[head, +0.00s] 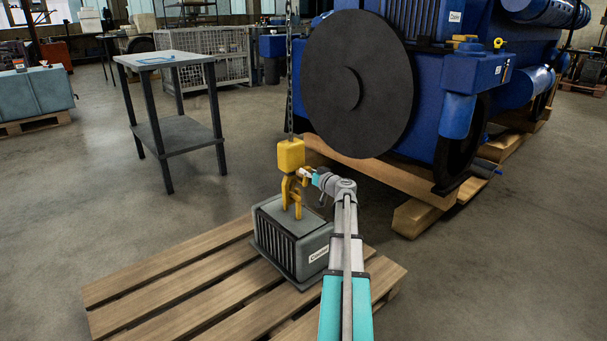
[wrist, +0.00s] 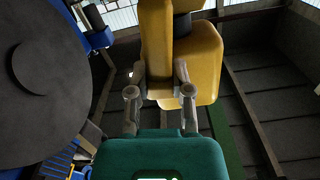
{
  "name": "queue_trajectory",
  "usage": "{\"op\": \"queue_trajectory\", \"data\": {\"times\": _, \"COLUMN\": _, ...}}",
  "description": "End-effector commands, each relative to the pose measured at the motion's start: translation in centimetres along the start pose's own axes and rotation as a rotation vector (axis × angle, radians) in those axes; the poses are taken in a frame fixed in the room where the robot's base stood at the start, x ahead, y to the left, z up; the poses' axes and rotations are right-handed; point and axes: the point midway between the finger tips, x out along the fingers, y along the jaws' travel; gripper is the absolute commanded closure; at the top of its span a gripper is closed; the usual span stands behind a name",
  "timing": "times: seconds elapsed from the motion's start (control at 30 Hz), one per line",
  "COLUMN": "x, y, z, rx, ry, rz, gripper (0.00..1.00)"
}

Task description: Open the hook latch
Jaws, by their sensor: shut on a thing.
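The yellow hook (head: 290,188) hangs upright below a yellow block (head: 290,155) on a chain (head: 289,90). Its lower end is at the top of a grey box (head: 315,243) with a "Cooler" label; I cannot tell if they are joined. My gripper (head: 307,174) reaches the hook's upper right side, just under the block. In the wrist view, the fingers of my gripper (wrist: 160,82) are on both sides of a yellow part of the hook (wrist: 157,45), and the block (wrist: 200,60) is beside it. The latch is small and mostly hidden between the fingers.
The grey box stands on a wooden pallet (head: 190,282). A large blue engine (head: 440,120) with a dark round disc (head: 357,85) stands close at the right on wooden beams. A grey table (head: 165,58) is at the back left.

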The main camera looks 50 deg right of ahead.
Motion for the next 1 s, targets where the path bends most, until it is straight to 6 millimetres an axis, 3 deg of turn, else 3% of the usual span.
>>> {"op": "queue_trajectory", "data": {"times": 0.6, "x": 0.0, "y": 3.0, "z": 1.1, "rx": 0.570, "ry": -0.003, "rz": 0.001, "gripper": 1.00}}
{"op": "queue_trajectory", "data": {"times": 1.0, "x": 0.0, "y": 3.8, "z": 1.6, "rx": 0.777, "ry": -0.003, "rz": 0.002, "gripper": 1.00}}
